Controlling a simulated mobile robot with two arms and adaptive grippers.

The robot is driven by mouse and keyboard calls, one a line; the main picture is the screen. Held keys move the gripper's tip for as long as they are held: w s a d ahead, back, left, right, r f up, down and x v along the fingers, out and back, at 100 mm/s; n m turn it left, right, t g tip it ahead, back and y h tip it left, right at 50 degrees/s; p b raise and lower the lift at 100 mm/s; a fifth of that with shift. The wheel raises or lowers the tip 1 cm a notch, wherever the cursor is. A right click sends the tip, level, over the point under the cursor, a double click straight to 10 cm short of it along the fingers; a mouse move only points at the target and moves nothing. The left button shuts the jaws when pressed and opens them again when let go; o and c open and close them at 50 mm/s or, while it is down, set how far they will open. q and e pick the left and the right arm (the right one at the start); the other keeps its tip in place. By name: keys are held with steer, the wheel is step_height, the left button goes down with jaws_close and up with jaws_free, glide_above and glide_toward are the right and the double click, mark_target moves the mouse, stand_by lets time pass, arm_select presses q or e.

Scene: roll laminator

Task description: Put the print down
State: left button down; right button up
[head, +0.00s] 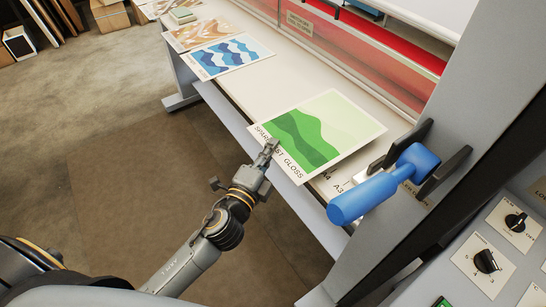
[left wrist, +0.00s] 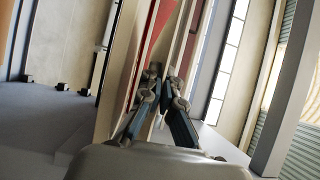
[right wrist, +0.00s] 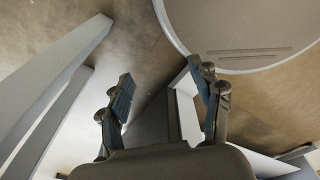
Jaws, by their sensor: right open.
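The print (head: 318,128) is a white-bordered sheet with green wave shapes and partly hidden lettering ending in GLOSS. It lies over the pale table (head: 232,86) in the head view, its near corner reaching past the front edge. I cannot tell whether it lies flat on the table or is slightly above it. My left gripper (head: 268,152) is at its left edge, over the lettering. In the left wrist view, its fingertips (left wrist: 163,76) are close together, pinching the thin sheet nearly edge-on. My right gripper (right wrist: 163,95) is open and empty, seen only in the right wrist view.
A blue wave print (head: 228,55) and a brown print (head: 197,34) lie farther along the table. The laminator's red section (head: 370,62) runs behind. A blue handle (head: 382,187) stands close right of the print, by the grey side frame (head: 455,95).

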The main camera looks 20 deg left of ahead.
arm_select(q)
steer(key=shift+w+f, duration=0.25)
steer(key=f, duration=0.1)
steer(key=f+b, duration=0.1)
steer(key=f, duration=0.1)
steer(key=shift+w+d+f, duration=0.15)
steer(key=shift+w, duration=0.05)
steer(key=shift+f, duration=0.3)
steer(key=c, duration=1.5)
jaws_free()
arm_select(e)
steer(key=shift+a+f, duration=0.35)
steer(key=shift+f, duration=0.3)
